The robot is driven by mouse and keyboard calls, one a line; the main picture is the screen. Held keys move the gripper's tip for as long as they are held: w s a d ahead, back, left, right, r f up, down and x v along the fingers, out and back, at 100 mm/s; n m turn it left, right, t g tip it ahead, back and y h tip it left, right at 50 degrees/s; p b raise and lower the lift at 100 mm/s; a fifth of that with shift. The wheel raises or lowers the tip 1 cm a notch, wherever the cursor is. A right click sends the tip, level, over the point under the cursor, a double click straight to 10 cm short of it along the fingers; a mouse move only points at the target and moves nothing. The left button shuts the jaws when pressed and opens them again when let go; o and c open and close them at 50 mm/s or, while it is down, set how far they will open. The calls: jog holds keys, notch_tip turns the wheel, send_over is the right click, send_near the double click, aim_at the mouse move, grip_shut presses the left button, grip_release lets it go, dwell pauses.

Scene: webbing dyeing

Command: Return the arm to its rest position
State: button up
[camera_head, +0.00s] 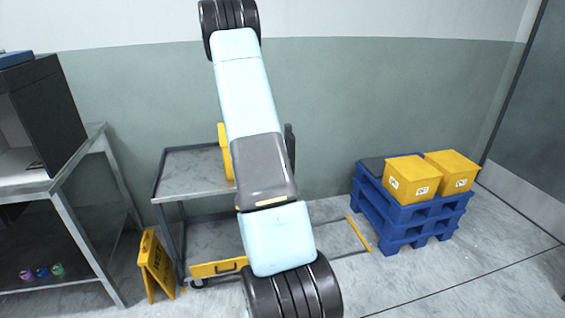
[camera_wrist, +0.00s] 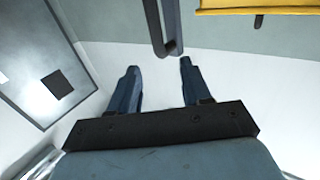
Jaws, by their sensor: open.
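My arm (camera_head: 255,130) rises across the middle of the head view, in front of a grey cart. My gripper (camera_wrist: 158,66) shows in the wrist view with its two dark blue fingers apart. Nothing is held between them. A dark bar (camera_wrist: 160,25) ends just beyond the fingertips in that view; I cannot tell its distance or whether it touches. The gripper cannot be made out in the head view.
The grey cart (camera_head: 185,178) stands behind my arm, partly hidden. A metal table (camera_head: 60,185) is at left, with a yellow floor sign (camera_head: 155,265) beside it. Blue pallets (camera_head: 408,215) at right carry yellow boxes (camera_head: 412,178). Floor (camera_head: 440,285) at front right is clear.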

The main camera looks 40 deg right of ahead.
jog(key=shift+s+d, duration=0.1)
jog(key=shift+s, duration=0.05)
dwell(0.3)
jog(key=w+a+r+n+t+y, duration=0.2)
jog(key=w+a+r+y, duration=0.55)
jog(key=w+a, duration=0.2)
jog(key=s+a+r+n+y, duration=0.1)
jog(key=a+r+n+y, duration=0.1)
jog(key=a+r, duration=0.3)
jog(key=a+r+n+y, duration=0.2)
jog(key=a+r+y, duration=0.1)
jog(key=a, duration=0.5)
jog(key=s+a+r+n+g+y, duration=0.1)
jog(key=s+a+r+n+y, duration=0.25)
jog(key=s+a+r, duration=0.5)
jog(key=s+a+r+n+g, duration=0.1)
jog(key=s+a, duration=0.1)
jog(key=s, duration=0.6)
jog(key=s+a+r+n+g, duration=0.1)
jog(key=s+a+n+g, duration=0.1)
jog(key=s, duration=0.6)
jog(key=shift+a, duration=0.65)
